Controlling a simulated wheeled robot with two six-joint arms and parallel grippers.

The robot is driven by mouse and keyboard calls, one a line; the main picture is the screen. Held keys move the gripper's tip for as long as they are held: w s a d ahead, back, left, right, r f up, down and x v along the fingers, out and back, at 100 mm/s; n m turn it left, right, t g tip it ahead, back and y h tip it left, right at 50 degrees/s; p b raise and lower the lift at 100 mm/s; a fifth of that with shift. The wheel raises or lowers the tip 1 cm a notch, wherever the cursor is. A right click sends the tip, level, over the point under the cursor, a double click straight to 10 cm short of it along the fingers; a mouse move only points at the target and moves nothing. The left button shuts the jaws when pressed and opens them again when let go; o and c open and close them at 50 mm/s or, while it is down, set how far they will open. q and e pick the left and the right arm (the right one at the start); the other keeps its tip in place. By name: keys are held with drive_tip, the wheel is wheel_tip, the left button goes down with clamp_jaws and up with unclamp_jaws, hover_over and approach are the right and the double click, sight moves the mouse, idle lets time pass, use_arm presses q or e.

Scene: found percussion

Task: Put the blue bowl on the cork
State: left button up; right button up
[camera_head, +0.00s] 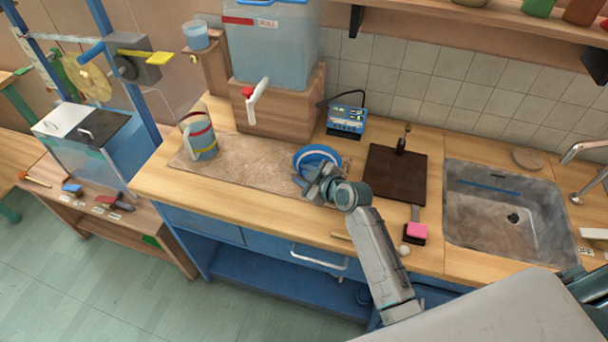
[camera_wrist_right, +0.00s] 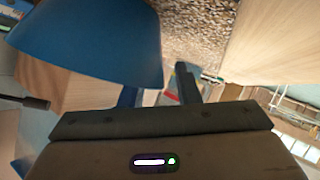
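The blue bowl (camera_head: 318,153) shows a pale band and is at the right end of a brown speckled, cork-like mat (camera_head: 245,160) on the counter. My right gripper (camera_head: 308,185) is at the bowl's near side and hides part of it. In the right wrist view the bowl (camera_wrist_right: 90,40) is large and close, with its lower edge near the two fingers (camera_wrist_right: 158,92). The fingers stand apart with a gap between them. Whether they touch the bowl I cannot tell. The speckled surface also shows there (camera_wrist_right: 195,30). My left gripper is out of view.
A striped jug (camera_head: 200,138) stands on the mat's left part. A blue meter (camera_head: 346,120), a dark board (camera_head: 396,172), a pink block (camera_head: 417,230) and a sink (camera_head: 510,215) lie to the right. A round tan disc (camera_head: 528,158) is behind the sink. A tap (camera_head: 256,95) projects above the mat.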

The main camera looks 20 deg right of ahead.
drive_tip(key=b+v, duration=0.2)
drive_tip(key=v, duration=1)
drive_tip(key=shift+b, duration=0.4)
